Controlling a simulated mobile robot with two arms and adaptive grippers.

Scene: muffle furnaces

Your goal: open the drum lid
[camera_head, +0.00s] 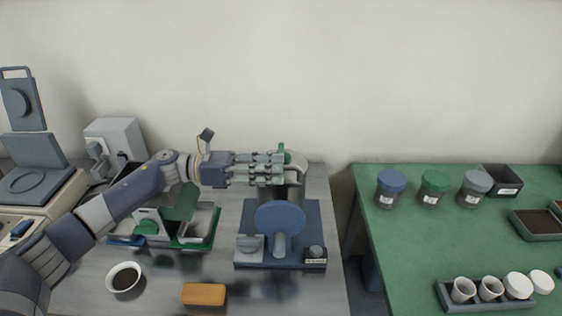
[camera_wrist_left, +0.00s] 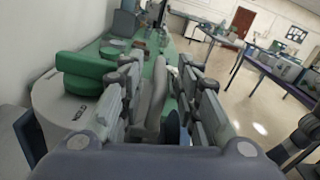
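The drum (camera_head: 297,189) is a grey cylinder at the back of a blue base (camera_head: 309,215), with a green part at its top (camera_head: 282,148). My left gripper (camera_head: 278,168) reaches in from the left, level, in front of the drum's upper part, and hides much of it. In the left wrist view, a pale drum-like body with a green knob (camera_wrist_left: 88,72) shows to the left of the fingers. The fingers (camera_wrist_left: 160,95) are apart, with a grey curved piece between or beyond them; I cannot tell whether they touch it. My right gripper is not in view.
A blue disc (camera_head: 280,217) stands at the front of the base. Lidded jars (camera_head: 390,188) stand on the green table (camera_head: 420,240) at right.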

